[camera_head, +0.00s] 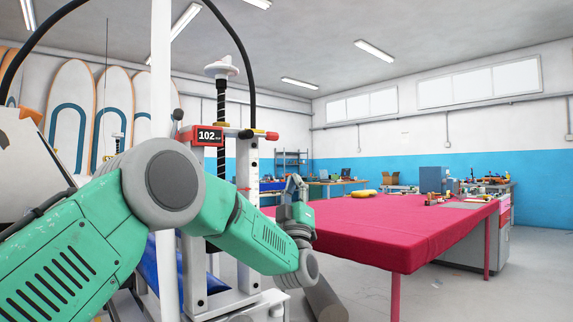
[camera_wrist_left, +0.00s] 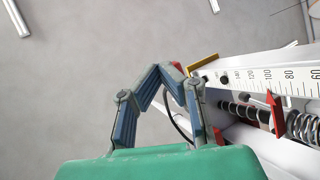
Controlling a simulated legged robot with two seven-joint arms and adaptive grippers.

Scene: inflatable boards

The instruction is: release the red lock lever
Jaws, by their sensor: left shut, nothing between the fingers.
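A red-ended lever (camera_head: 271,136) sticks out to the right from the top of a white upright frame in the head view. I take it for the red lock lever. My left gripper (camera_head: 295,183) is below it and to its right, apart from it, with its fingers pointing up. In the left wrist view the fingers (camera_wrist_left: 165,72) come together, shut and empty. A small red part shows just behind the fingertips there, partly hidden; I cannot tell whether it is the lever. My right gripper is not in view.
The frame carries a display (camera_head: 208,136) reading 102 and a black threaded column (camera_head: 221,105). A scale (camera_wrist_left: 270,78) with a red pointer (camera_wrist_left: 276,114) and spring runs along it. A red-covered table (camera_head: 400,225) stands to the right. Boards (camera_head: 70,105) lean behind.

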